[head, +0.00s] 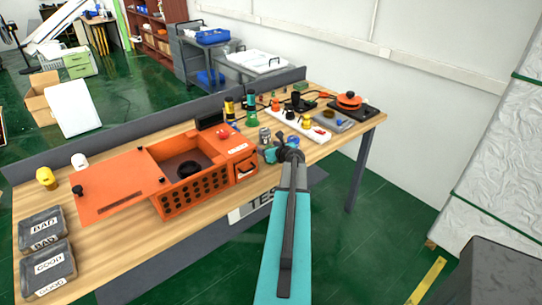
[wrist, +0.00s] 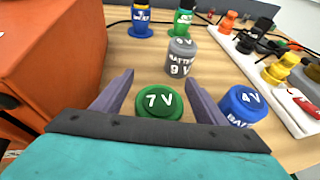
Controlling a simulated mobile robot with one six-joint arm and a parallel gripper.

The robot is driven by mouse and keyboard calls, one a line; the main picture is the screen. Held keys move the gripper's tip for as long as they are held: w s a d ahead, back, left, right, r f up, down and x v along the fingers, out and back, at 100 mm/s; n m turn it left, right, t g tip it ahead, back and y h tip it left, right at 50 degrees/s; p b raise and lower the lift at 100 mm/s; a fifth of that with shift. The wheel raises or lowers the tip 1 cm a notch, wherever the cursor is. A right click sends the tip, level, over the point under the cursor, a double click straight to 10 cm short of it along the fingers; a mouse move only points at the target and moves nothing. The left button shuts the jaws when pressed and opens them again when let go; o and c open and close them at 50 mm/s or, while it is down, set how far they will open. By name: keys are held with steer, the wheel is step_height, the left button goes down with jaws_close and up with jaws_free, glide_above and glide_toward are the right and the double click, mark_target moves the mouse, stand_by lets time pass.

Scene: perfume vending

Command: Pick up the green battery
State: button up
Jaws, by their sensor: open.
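The green battery (wrist: 159,103), marked 7 V, stands upright on the wooden table, its top showing in the wrist view. My gripper (wrist: 159,80) is open, with one finger to the left of the green battery and one to the right. The fingers reach past its sides, and I cannot tell whether either touches it. In the head view my gripper (head: 279,154) is at the table's front edge, and I cannot make out the green battery there.
A blue 4 V battery (wrist: 243,105) stands close outside the right finger. A grey 9 V battery (wrist: 180,58) stands just beyond. An orange box (wrist: 40,55) rises on the left. A white strip with knobs (wrist: 262,72) lies right. BAD and GOOD bins (head: 45,268) are far left.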

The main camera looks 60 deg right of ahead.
steer(key=c, duration=1.4)
steer(key=shift+r, duration=0.2)
steer(key=shift+r+b, duration=0.45)
steer(key=shift+r, duration=1.2)
steer(key=s+a+b, duration=0.1)
steer(key=s+a, duration=0.2)
steer(key=s, duration=0.1)
steer(key=s+a+r+b, duration=0.1)
steer(key=s+a, duration=0.1)
steer(key=s, duration=0.3)
steer(key=s+a+b, duration=0.2)
steer(key=s+a, duration=0.1)
steer(key=s, duration=0.1)
steer(key=shift+s+a+r, duration=0.2)
steer(key=shift+a, duration=0.15)
